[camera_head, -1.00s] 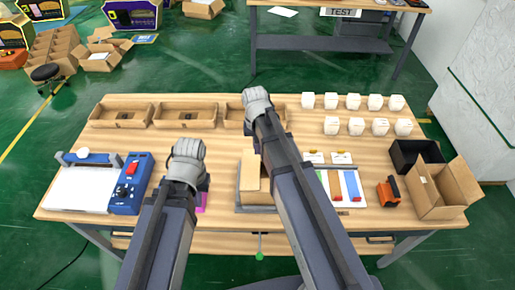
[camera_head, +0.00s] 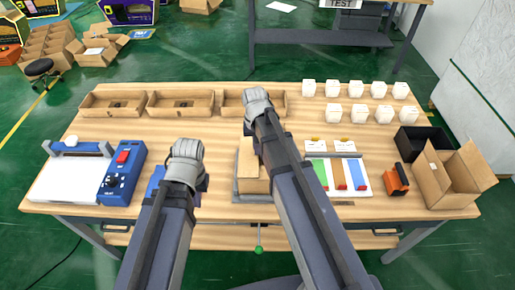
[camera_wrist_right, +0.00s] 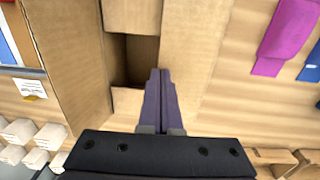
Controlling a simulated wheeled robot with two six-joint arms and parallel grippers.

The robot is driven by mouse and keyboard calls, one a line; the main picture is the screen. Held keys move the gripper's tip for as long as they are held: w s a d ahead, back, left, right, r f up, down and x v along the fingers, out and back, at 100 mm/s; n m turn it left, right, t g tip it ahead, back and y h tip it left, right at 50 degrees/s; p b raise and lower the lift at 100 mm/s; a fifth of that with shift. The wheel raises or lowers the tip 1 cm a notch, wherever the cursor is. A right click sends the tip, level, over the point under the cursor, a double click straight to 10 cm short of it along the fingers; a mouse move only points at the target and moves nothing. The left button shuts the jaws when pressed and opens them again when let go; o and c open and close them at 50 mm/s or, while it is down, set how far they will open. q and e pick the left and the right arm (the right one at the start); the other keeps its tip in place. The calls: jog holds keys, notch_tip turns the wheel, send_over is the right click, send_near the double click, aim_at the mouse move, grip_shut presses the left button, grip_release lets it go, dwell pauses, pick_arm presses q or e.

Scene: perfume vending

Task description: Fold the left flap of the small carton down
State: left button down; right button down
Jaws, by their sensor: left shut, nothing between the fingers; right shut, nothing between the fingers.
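The small brown carton (camera_head: 249,158) stands near the table's front middle, partly hidden by my right arm in the head view. In the right wrist view its top is at least partly open, with a dark gap (camera_wrist_right: 138,60) between cardboard flaps. The carton's left flap (camera_wrist_right: 195,45) shows on the right side of that picture. My right gripper (camera_wrist_right: 160,75) is shut and empty, its fingertips over the inner edge of this flap; I cannot tell whether they touch. My left gripper (camera_head: 186,168) is left of the carton, apart from it; its fingertips are hidden.
Three shallow cardboard trays (camera_head: 180,103) line the back left. Several white boxes (camera_head: 357,113) stand at the back right. A blue-and-white device (camera_head: 122,172) is at left. Colored strips (camera_head: 338,176), an orange tool (camera_head: 396,180) and an open carton (camera_head: 452,178) are at right.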

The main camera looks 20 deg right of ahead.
jog(key=shift+f+b, duration=0.55)
jog(key=shift+s, duration=0.25)
jog(key=shift+s+r, duration=0.1)
jog(key=shift+s, duration=0.05)
jog(key=shift+w+d+r+p, duration=0.1)
jog(key=shift+w+r+p, duration=0.2)
jog(key=shift+r+p, duration=0.25)
jog(key=shift+r+p, duration=0.2)
jog(key=shift+p, duration=0.1)
